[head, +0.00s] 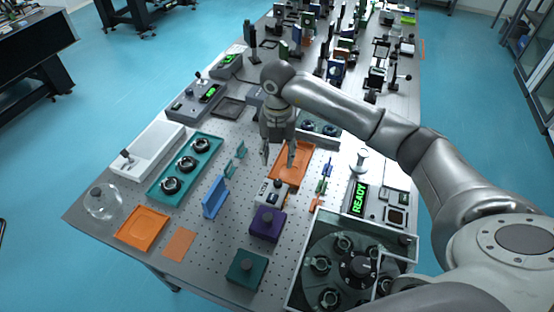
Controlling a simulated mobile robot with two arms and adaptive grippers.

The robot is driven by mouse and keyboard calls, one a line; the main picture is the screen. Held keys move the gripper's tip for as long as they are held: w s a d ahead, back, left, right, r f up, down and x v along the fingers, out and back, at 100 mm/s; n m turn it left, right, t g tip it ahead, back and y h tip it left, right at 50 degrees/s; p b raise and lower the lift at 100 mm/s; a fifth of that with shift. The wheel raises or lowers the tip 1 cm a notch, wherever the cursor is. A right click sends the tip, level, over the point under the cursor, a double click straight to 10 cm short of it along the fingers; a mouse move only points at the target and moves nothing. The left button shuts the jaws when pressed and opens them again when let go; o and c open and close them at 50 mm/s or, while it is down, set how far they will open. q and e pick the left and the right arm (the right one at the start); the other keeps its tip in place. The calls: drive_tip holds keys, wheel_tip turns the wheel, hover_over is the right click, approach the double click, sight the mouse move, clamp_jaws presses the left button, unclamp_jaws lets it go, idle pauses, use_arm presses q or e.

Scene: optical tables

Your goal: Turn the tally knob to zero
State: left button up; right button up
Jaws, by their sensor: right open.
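A small pale box (263,197) with a dark front window and a dark round knob (277,183) stands mid-table; it looks like the tally counter. Its reading is too small to make out. My right gripper (278,158) points down with its fingers apart, just behind the box as seen here and beside the orange tray. It is empty and appears not to touch the knob. My left gripper is out of view.
An orange tray (303,151) lies by the right gripper. A purple block (267,224) and a green block (246,268) stand in front. A carousel (318,244) and a READY display (359,198) are at right. Blue bracket (214,198) stands left. Bare perforated table lies between.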

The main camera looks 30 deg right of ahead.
drive_tip(key=p, duration=0.2)
hover_over(278, 181)
drive_tip(key=f, duration=0.4)
drive_tip(key=shift+s+a+f, duration=0.1)
drive_tip(key=shift+s+f, duration=0.1)
drive_tip(key=shift+s, duration=0.05)
wheel_tip(278, 181, down, 3)
drive_tip(key=shift+w+f+p, duration=0.1)
drive_tip(key=shift+p, duration=0.2)
drive_tip(key=shift+w+f, duration=0.1)
drive_tip(key=shift+f, duration=1.3)
drive_tip(key=shift+c, duration=1.3)
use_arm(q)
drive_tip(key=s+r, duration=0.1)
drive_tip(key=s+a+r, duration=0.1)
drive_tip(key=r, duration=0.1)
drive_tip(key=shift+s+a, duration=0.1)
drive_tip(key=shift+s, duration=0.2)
use_arm(e)
clamp_jaws()
